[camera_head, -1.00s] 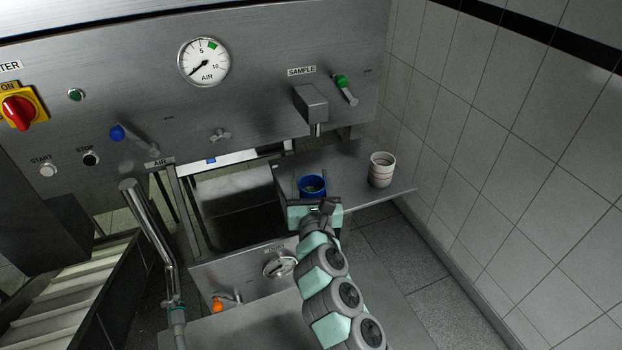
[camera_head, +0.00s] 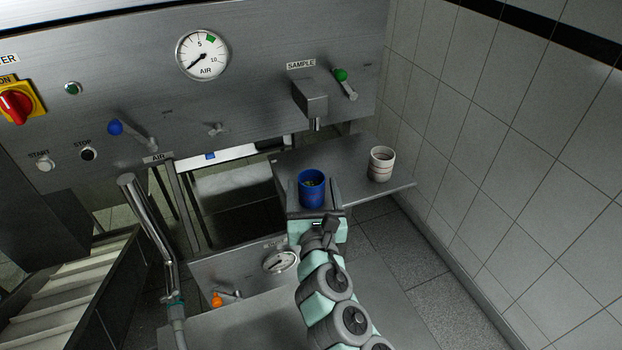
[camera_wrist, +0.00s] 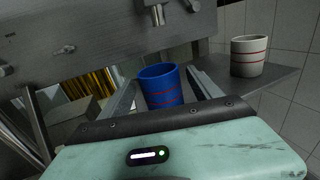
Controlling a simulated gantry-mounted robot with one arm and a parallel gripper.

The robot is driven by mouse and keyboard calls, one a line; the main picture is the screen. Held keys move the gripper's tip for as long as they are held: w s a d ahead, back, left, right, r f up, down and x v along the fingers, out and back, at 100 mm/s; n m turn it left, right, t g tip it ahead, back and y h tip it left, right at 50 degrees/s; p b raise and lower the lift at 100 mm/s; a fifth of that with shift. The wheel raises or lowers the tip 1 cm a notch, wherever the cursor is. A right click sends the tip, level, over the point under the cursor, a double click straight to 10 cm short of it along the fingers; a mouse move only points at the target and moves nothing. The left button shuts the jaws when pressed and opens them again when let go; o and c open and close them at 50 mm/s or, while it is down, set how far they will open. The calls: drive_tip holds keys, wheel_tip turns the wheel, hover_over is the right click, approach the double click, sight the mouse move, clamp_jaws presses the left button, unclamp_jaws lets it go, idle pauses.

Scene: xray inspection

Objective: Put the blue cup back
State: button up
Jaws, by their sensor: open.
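The blue cup (camera_head: 312,190) has red lines and is upright at the front left of the steel shelf (camera_head: 350,165) under the SAMPLE spout. In the wrist view the cup (camera_wrist: 161,88) is just ahead of my gripper's teal body, between the two fingers. My gripper (camera_head: 318,208) is open, with its fingers on either side of the cup. The cup's base is hidden by the gripper, so I cannot tell how it rests.
A white cup (camera_head: 381,165) with red lines stands on the shelf to the right of the blue cup. The SAMPLE spout (camera_head: 313,100) hangs above the shelf. A metal pipe (camera_head: 150,230) rises at the left. The tiled wall borders the right side.

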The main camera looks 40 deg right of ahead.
sight(312, 192)
drive_tip(key=p+v, duration=0.1)
drive_tip(key=v, duration=0.3)
drive_tip(key=shift+r, duration=0.15)
drive_tip(key=p+v, duration=0.1)
drive_tip(key=p, duration=0.2)
drive_tip(key=shift+s+a, duration=0.3)
drive_tip(key=shift+a, duration=0.05)
drive_tip(key=shift+s+a+f+p, duration=0.25)
drive_tip(key=shift+s+p, duration=0.1)
drive_tip(key=shift+p, duration=0.1)
